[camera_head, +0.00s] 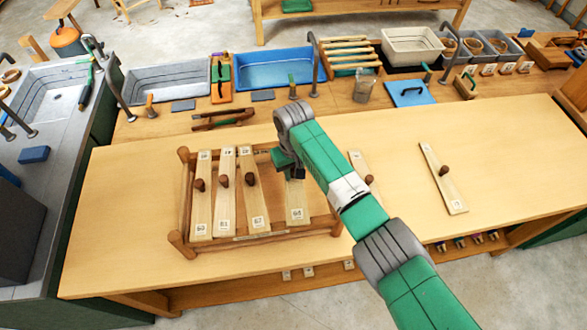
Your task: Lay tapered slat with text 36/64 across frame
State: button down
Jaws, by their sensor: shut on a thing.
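The wooden frame (178,215) lies on the workbench, with several tapered slats across it side by side. The slat with 64 (295,214) on its near label is the rightmost one at the frame. My gripper (295,173) is over its upper part and shut on it; the arm and gripper hide its far end and knob. The slat lines up with the others, its near end by the frame's front rail. I cannot tell whether it rests on the rails or is just above them.
Left of it, the frame holds three slats, including one labelled 67 (254,192). Another slat (359,161) lies partly behind my arm, and one (444,179) lies farther right on the bare bench. Blue and grey basins (270,68) stand behind.

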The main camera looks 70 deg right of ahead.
jog(key=shift+f, duration=0.3)
jog(key=c, duration=0.8)
grip_release()
jog(key=shift+r, duration=0.1)
notch_tip(320, 180, up, 7)
jog(key=p, duration=0.7)
